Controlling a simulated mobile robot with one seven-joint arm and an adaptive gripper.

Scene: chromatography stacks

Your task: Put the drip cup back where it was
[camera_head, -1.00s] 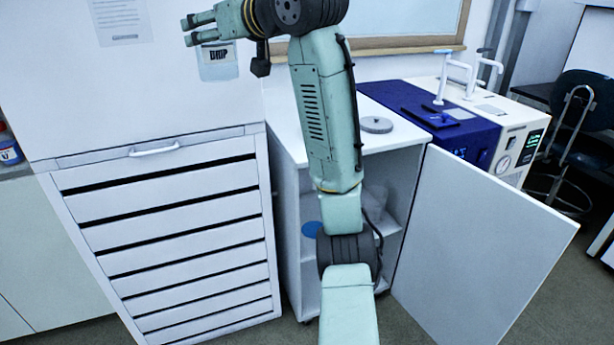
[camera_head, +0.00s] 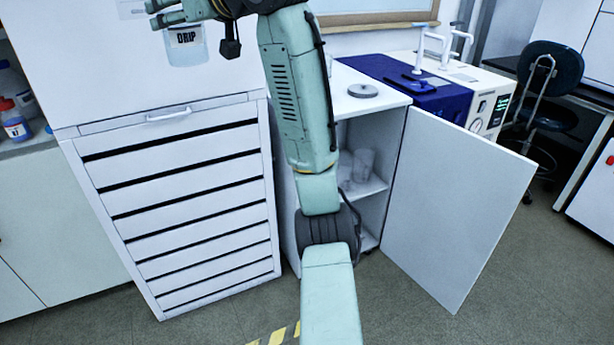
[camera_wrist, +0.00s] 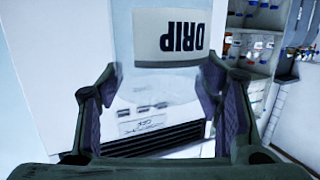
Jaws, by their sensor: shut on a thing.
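The drip cup (camera_head: 186,46) is a clear vessel with a white label reading DRIP. It hangs in the air in front of the tall white drawer cabinet at the upper left of the head view. My gripper (camera_head: 165,14) is shut on it near its top. In the wrist view the cup (camera_wrist: 180,88) stands between the two fingers (camera_wrist: 158,100), its label upside down in the picture. The open white cabinet (camera_head: 375,125) stands right of the drawer unit, with clear cups (camera_head: 362,165) on its inner shelf. My arm hides part of its opening.
The cabinet door (camera_head: 455,205) stands wide open to the right. A grey round disc (camera_head: 362,90) lies on the cabinet top. A blue and white instrument (camera_head: 440,85) stands behind. Bottles (camera_head: 14,122) sit at the far left. The floor in front is clear.

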